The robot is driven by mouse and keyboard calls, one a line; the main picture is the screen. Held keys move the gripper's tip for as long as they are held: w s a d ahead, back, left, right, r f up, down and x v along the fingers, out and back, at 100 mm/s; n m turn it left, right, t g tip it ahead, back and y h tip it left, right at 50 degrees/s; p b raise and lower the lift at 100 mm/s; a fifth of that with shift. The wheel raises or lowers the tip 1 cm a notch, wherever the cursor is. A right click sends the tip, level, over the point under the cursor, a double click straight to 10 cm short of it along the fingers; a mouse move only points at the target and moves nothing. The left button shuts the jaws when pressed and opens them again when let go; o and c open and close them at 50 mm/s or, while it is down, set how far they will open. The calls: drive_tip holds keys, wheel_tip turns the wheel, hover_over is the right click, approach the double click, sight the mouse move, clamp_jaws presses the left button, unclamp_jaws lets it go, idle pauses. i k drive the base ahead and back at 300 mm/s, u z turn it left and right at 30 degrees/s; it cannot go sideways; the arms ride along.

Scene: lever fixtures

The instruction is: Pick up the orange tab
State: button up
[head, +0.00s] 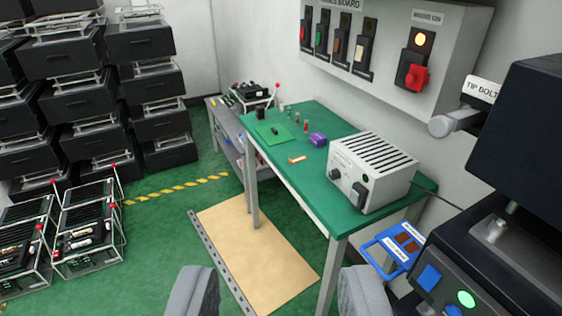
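A small flat orange tab (297,159) lies on the green top of the workbench, near its front left edge. It looks small and far off, and a pale mark on it is too small to read. My gripper (278,290) shows as two grey fingers at the bottom of the head view. The fingers are wide apart with nothing between them. They are well short of the workbench (310,205) and the tab.
A purple block (317,139), a green mat (275,132) and a grey vented box (372,170) are on the bench. A tan floor mat (255,255) lies before it. A dark machine (500,240) stands close at right. Black crates (70,105) are stacked left.

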sight(300, 159)
drive_tip(key=u, duration=1.7)
drive_tip(key=i, duration=2.5)
drive_tip(key=z, duration=3.1)
drive_tip(key=i, duration=0.2)
drive_tip(key=z, duration=0.65)
